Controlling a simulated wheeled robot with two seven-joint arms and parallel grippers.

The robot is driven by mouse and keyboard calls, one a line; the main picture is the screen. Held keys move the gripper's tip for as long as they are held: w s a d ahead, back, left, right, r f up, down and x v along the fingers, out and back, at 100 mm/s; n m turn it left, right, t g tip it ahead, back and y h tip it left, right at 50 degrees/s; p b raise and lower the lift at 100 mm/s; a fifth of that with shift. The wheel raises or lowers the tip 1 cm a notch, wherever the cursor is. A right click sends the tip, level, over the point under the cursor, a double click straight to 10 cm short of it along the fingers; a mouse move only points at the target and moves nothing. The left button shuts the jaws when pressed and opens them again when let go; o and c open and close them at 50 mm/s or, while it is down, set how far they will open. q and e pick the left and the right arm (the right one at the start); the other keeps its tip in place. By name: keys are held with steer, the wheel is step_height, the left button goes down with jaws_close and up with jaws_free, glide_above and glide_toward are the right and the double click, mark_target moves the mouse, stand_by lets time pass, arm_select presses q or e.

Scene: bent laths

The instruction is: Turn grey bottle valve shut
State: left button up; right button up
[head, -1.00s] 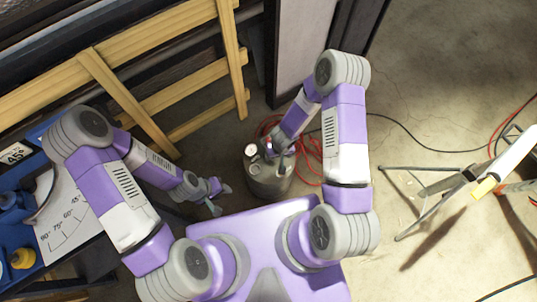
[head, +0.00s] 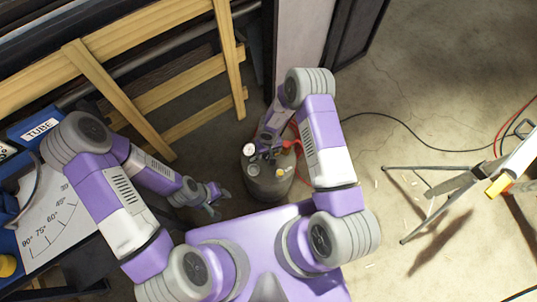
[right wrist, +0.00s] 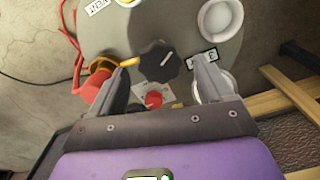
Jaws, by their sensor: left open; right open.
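The grey bottle (head: 268,183) stands upright on the floor in front of my base, with a gauge and several fittings on its top. My right gripper (head: 270,150) is over the bottle's top, partly hidden by its own wrist. In the right wrist view, a black lobed knob (right wrist: 159,61) with a white line lies between the open fingertips of the right gripper (right wrist: 165,72). I cannot tell whether either finger touches it. A small red knob (right wrist: 153,100) sits below it by a partly hidden label. My left gripper (head: 217,197) is open and empty, left of the bottle.
A red fitting (right wrist: 92,88) and a white round cap (right wrist: 220,18) flank the black knob. Red hose lies behind the bottle. A wooden rack (head: 120,100) stands at left, a blue bench with an angle chart (head: 55,220) nearer. A tripod stand (head: 440,190) is at right.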

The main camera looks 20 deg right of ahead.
steer(key=shift+f, duration=0.9)
steer(key=c, duration=1)
steer(key=shift+c, duration=0.2)
